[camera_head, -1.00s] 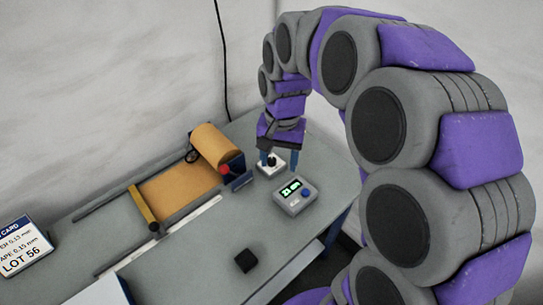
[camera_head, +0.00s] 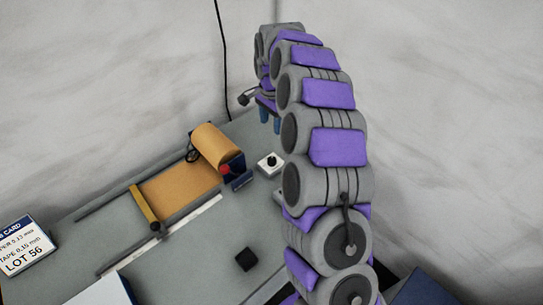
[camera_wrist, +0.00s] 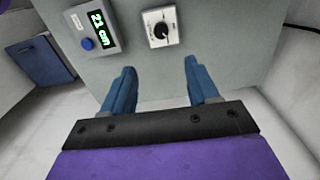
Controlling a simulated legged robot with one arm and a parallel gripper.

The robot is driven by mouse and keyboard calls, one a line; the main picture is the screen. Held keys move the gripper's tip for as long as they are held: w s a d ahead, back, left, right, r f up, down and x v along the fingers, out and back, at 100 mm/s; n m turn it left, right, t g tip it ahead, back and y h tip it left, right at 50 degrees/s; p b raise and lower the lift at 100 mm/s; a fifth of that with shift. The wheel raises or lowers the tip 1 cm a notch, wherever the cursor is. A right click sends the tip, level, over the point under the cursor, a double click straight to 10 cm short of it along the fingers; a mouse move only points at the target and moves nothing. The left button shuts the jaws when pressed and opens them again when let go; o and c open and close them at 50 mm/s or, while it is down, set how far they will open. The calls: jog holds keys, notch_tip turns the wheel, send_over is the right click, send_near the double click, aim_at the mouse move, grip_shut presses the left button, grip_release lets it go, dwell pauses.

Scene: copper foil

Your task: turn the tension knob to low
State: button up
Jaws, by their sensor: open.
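The tension knob is a small black knob (camera_head: 271,160) on a white square plate (camera_head: 262,170) on the grey table, right of the copper roll. In the wrist view the knob (camera_wrist: 159,30) sits on its white dial plate (camera_wrist: 149,41), ahead of the fingers and between their lines. The dial lettering is too small to read. My gripper (camera_head: 270,120) is raised behind the knob in the head view, apart from it. In the wrist view my gripper (camera_wrist: 160,85) has its two blue fingers spread with nothing between them.
A grey meter (camera_wrist: 95,28) reading 21 cm, with a blue button, stands left of the dial. The copper roll (camera_head: 214,145) lies left of the knob, its foil stretched across the table. A black block (camera_head: 246,260) and a lot card (camera_head: 24,247) lie nearer. A wall rises behind.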

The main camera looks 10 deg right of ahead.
aim_at(272, 159)
notch_tip(272, 159, down, 18)
jog(key=b, duration=0.3)
jog(key=shift+w+d+r, duration=0.1)
jog(key=shift+w, duration=0.05)
dwell(0.4)
jog(key=c, duration=1)
jog(key=shift+c, duration=0.2)
